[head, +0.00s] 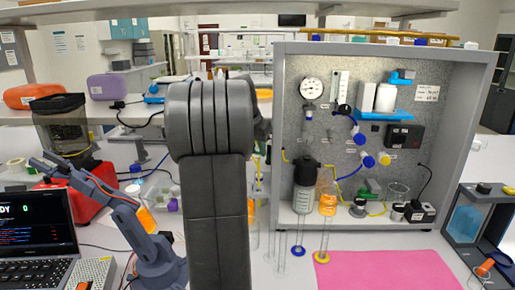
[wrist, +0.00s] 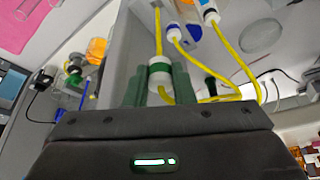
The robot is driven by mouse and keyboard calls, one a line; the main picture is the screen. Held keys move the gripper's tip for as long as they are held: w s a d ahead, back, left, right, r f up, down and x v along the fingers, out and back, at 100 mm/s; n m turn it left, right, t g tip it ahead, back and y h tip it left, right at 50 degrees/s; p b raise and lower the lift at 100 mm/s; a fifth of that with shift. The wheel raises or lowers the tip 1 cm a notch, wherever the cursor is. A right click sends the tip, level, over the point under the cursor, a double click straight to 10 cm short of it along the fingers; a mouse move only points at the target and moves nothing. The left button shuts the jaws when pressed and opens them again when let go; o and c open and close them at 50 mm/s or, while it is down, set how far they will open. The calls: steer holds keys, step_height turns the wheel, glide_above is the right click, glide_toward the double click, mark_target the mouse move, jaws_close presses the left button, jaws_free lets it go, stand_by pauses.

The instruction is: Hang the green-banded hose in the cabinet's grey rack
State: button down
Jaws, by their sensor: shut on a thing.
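The green-banded hose (wrist: 159,71) shows in the wrist view as a pale fitting with a green band and yellow tubing. My gripper (wrist: 161,90) has its greenish fingers on both sides of this fitting and is shut on it. In the head view my arm hides the gripper and the held fitting. The cabinet (head: 289,225) stands open right of my arm in the head view, and its grey wall (wrist: 121,60) rises beside the fitting in the wrist view. I cannot make out the grey rack clearly in either view.
A blue-banded fitting (wrist: 174,33) and another pale fitting (wrist: 209,12) on yellow tubing are near the held hose. The cabinet holds a gauge (head: 312,89), a dark-capped bottle (head: 305,190) and an orange bottle (head: 328,198). A pink mat (head: 390,270) lies in front.

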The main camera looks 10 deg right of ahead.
stand_by(0.4)
steer(key=f+b, duration=0.1)
steer(key=b, duration=0.2)
steer(key=shift+b, duration=0.45)
steer(key=shift+r, duration=0.3)
